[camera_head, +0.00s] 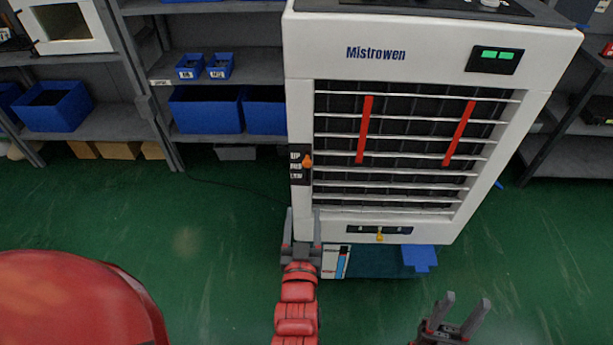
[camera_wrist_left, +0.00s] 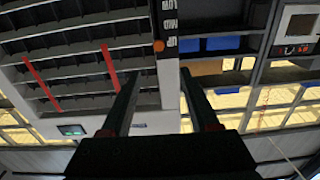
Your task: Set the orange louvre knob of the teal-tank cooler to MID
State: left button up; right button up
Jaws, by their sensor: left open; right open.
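The white "Mistrowen" cooler (camera_head: 430,62) stands upright, with its teal tank (camera_head: 375,262) at the bottom. The orange louvre knob (camera_head: 307,160) is on its left front edge, beside a black UP/MID/LOW label strip (camera_head: 299,178). The knob sits closest to UP. The knob (camera_wrist_left: 159,46) also shows in the left wrist view, where the scene is upside down, at the UP end of the strip. My left gripper (camera_head: 302,212) is open and empty, below the knob and apart from it. My right gripper (camera_head: 466,299) is open and empty, low in front of the cooler.
Grey shelves with blue bins (camera_head: 205,108) stand behind on the left; another shelf (camera_head: 570,120) is on the right. A yellow control (camera_head: 380,237) is on the lower front panel. A blue piece (camera_head: 420,256) sits by the tank.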

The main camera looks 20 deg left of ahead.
pick_arm(q)
jog(key=b, duration=0.5)
send_near(307, 165)
jog(key=x, duration=0.7)
jog(key=shift+w+a+r, duration=0.1)
jog(key=shift+w+a, duration=0.1)
jog(key=shift+w, duration=0.45)
grip_shut()
dwell(0.4)
